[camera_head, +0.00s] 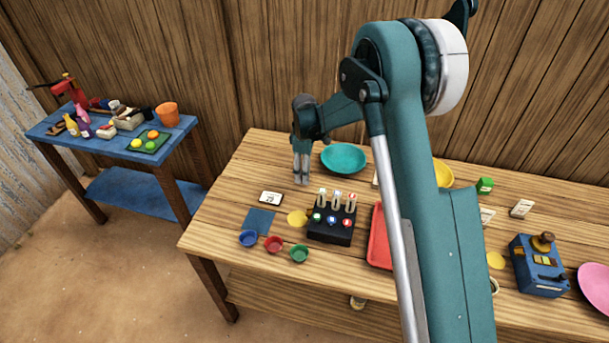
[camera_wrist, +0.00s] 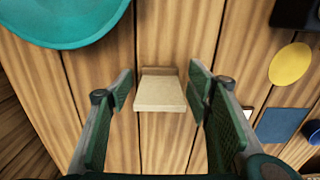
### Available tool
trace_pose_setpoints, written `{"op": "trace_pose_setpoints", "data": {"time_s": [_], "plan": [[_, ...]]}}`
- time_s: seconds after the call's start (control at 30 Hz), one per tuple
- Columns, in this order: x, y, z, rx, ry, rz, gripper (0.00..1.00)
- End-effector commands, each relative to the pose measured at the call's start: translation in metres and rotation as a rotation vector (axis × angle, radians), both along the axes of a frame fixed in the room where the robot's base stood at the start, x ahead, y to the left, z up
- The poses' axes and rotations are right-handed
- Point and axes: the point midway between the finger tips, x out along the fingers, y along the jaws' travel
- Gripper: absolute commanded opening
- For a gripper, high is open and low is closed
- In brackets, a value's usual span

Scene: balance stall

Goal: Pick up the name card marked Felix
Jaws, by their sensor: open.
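My gripper (camera_head: 301,181) points down over the left part of the wooden table, and its fingers are open. In the wrist view, a small beige card (camera_wrist: 160,94) stands between the open fingers (camera_wrist: 159,88), with a gap on each side. No writing shows on the side I see, so I cannot tell if it is Felix. My gripper hides it in the head view. Another name card (camera_head: 270,198) lies in front and to the left; its mark is too small to read. More cards stand to the right, one at the far right (camera_head: 522,208), also unreadable.
A teal plate (camera_head: 343,158) is close beside my gripper. A black holder (camera_head: 331,228), blue square (camera_head: 259,221), yellow disc (camera_head: 297,218) and small bowls (camera_head: 274,244) are in front. A red tray (camera_head: 379,240) lies to the right, partly behind my arm.

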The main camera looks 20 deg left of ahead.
Motion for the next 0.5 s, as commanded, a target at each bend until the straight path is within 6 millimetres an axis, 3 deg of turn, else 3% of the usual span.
{"op": "trace_pose_setpoints", "data": {"time_s": [0.4, 0.5], "plan": [[0.0, 0.0, 0.0005, 0.0, 0.0, 0.0, 0.5], [0.0, 0.0, 0.0005, 0.0, 0.0, 0.0, 0.37]]}}
